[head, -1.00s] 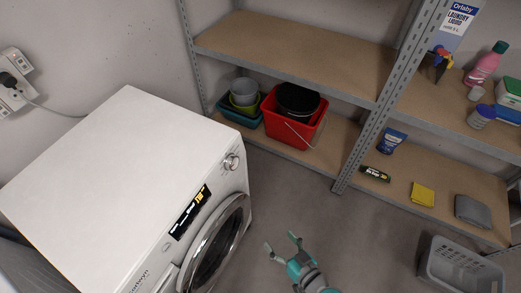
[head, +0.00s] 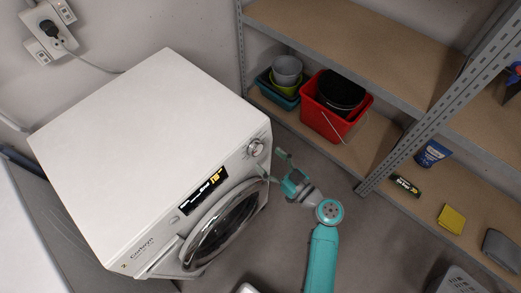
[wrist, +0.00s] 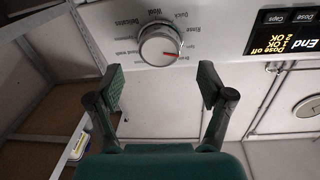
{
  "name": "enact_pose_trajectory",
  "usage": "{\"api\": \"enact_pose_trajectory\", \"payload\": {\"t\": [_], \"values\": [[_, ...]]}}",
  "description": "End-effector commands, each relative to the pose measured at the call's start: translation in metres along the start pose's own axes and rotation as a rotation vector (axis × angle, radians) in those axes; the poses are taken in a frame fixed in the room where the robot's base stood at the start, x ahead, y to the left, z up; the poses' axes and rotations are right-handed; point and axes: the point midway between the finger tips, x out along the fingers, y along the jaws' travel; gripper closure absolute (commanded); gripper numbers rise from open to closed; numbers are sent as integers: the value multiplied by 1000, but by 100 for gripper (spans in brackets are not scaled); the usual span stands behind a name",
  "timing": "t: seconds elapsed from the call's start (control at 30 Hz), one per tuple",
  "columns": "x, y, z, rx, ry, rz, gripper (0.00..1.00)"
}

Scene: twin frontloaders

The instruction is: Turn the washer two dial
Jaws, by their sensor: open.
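A white washer (head: 150,130) stands at the left in the head view, with a round door and a lit display (head: 203,190). Its silver dial (head: 255,148) is on the front panel, near the right corner. The dial also shows in the wrist view (wrist: 160,45), with a red mark on its right side and printed programme names around it. My gripper (head: 272,164) is open and empty, close in front of the panel by the dial. In the wrist view my gripper (wrist: 162,88) has its fingers apart, with the dial beyond and between them, not touched.
Metal shelving (head: 390,175) stands behind and right of my arm, with a red bucket (head: 328,115) and several small tubs on the lower shelf. A grey basket (head: 455,282) is at the lower right. The floor between washer and shelves is clear.

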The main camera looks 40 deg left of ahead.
Motion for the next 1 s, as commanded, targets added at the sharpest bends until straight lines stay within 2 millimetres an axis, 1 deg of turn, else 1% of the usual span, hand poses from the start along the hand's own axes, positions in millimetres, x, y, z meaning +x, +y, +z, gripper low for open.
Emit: {"api": "enact_pose_trajectory", "payload": {"t": [0.03,0.1,0.3,0.43,0.67,0.7,0.77,0.8,0.87,0.9,0.93,1.0], "values": [[10,-1,0,-1,0,-3,20],[20,-1,0,-1,-1,-3,20],[40,0,0,0,-1,0,20],[45,0,0,0,-1,1,20],[45,0,0,0,-1,2,20],[45,0,0,0,-1,2,23],[45,0,0,0,-1,2,38],[45,0,0,0,-1,2,48],[45,0,0,0,-1,2,63],[45,0,0,0,-1,2,73],[45,0,0,0,-1,2,80],[45,0,0,0,-1,1,81]]}}
